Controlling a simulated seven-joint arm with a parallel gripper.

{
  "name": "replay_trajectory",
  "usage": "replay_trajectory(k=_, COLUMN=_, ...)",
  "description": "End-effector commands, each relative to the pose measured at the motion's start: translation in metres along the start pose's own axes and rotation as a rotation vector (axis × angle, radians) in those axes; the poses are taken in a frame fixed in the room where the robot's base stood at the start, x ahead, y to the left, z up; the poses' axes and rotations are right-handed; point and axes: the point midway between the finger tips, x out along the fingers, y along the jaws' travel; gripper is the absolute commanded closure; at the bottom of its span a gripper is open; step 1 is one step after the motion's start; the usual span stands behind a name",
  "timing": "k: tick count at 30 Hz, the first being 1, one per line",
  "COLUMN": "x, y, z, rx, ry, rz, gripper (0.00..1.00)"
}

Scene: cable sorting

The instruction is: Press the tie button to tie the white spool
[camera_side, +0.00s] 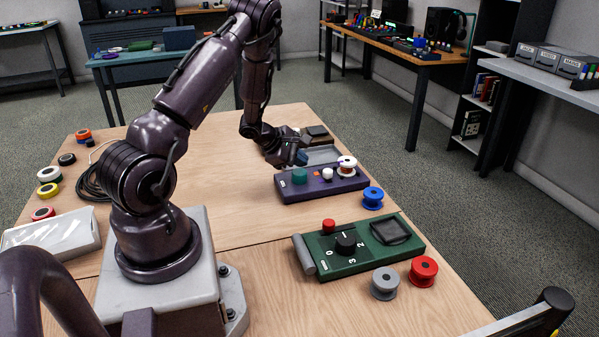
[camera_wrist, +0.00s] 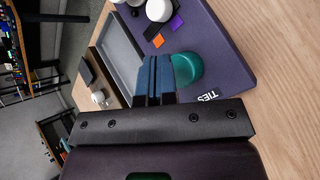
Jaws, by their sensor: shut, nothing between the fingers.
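A purple tie device (camera_side: 320,190) stands on the table with a teal button (camera_side: 299,176) at its left end. In the wrist view the teal button (camera_wrist: 187,68) is next to the lettering "TIES". The white spool (camera_side: 347,160) sits at the right end of the device, and a smaller white knob (camera_side: 328,174) stands between spool and button. My gripper (camera_side: 301,158) is above the device near the button. Its blue fingers (camera_wrist: 155,80) are together and empty, and in the wrist view they partly overlap the button's edge. Whether they touch it cannot be told.
A green device (camera_side: 350,262) with a red button and a black dial is nearer the camera. Blue (camera_side: 373,197), grey (camera_side: 384,283) and red (camera_side: 423,270) spools stand at the right. A grey tray (camera_wrist: 120,58) lies beside the purple device. Coloured rolls and a black cable coil are left.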

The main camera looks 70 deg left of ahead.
Motion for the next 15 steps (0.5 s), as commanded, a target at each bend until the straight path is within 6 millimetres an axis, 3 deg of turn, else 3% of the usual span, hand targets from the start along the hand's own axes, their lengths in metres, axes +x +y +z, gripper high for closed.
replay_trajectory(k=8, x=-0.001, y=0.001, z=0.001, rx=0.000, ry=0.000, rz=0.001, gripper=1.00)
replay_trajectory(k=15, x=-0.017, y=0.013, z=0.013, rx=0.000, ry=-0.001, rz=0.003, gripper=1.00)
